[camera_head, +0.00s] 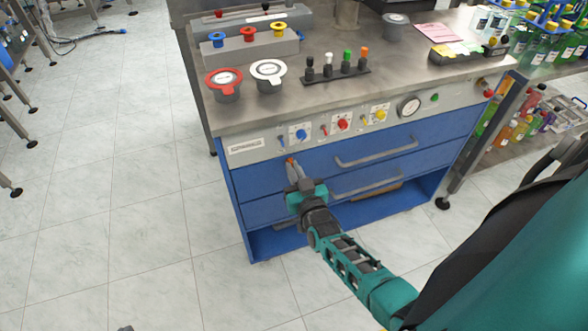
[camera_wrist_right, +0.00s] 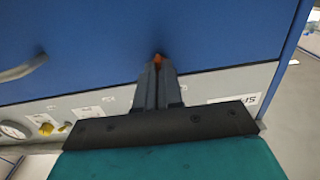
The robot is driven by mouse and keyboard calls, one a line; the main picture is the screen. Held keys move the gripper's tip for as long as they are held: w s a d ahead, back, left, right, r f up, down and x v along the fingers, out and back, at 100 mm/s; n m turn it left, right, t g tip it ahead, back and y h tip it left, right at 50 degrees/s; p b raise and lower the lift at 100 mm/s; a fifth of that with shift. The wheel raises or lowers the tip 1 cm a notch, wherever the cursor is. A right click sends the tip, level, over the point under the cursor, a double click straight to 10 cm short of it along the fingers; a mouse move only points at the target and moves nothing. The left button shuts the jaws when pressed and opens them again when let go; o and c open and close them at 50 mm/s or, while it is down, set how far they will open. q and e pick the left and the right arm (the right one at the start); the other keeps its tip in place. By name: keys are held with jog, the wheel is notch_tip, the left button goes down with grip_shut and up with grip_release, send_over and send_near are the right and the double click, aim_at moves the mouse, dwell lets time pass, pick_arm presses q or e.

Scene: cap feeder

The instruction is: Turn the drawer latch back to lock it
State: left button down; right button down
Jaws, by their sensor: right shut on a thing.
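The drawer latch (camera_wrist_right: 158,59) is a small orange-red piece on the upper left of the blue drawer front (camera_head: 318,160). Its tip also shows in the head view (camera_head: 291,160). My right gripper (camera_head: 292,168) reaches up to it from the front, and its fingers are closed on the latch. In the right wrist view the two grey fingers (camera_wrist_right: 158,72) meet at the latch and hide most of it, so I cannot tell its exact turn. My left gripper is not in view.
A grey drawer handle (camera_head: 375,152) is to the right of the latch, with a second handle (camera_head: 367,186) below. Above runs a control panel with coloured knobs (camera_head: 343,124) and a gauge (camera_head: 409,107). The floor (camera_head: 120,180) to the left is clear.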

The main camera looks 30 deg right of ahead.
dwell(0.3)
jog(key=c, duration=1.3)
grip_release()
pick_arm(q)
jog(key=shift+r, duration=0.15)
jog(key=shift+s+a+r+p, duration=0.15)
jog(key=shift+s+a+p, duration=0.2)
jog(key=shift+p, duration=0.55)
pick_arm(e)
jog(key=shift+v, duration=6.45)
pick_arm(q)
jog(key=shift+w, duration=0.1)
pick_arm(e)
jog(key=shift+d, duration=0.1)
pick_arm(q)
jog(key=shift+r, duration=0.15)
